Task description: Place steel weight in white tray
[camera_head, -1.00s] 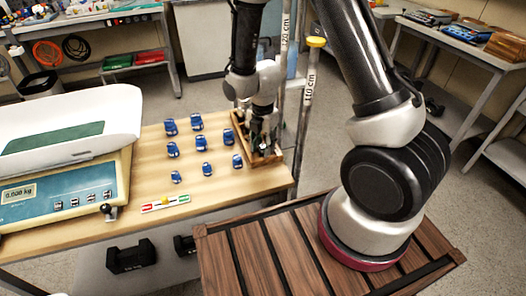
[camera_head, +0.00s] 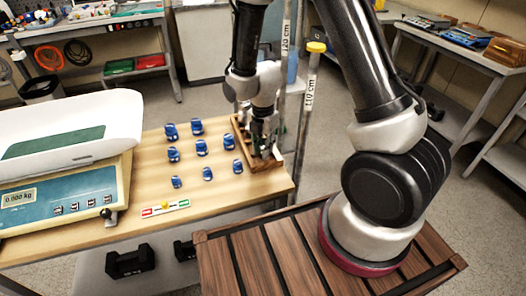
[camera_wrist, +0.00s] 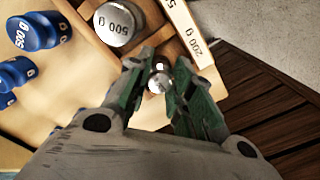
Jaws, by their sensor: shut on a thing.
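My gripper (camera_wrist: 160,72) is shut on a small shiny steel weight (camera_wrist: 159,80), whose round knob shows between the green-padded fingers. The weight is at the wooden box; I cannot tell whether it still touches the box floor. In the head view my gripper (camera_head: 263,148) points down at the front end of the wooden box (camera_head: 262,166), and its fingers partly hide what they hold. The white tray (camera_head: 118,118) is the wide pan on top of the scale at the left, with a green mat in it.
A larger steel 500 g weight (camera_wrist: 114,22) sits in the box beside my fingers. Several blue weights (camera_head: 201,147) stand on the table between box and scale. A small coloured level strip (camera_head: 165,207) lies in front.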

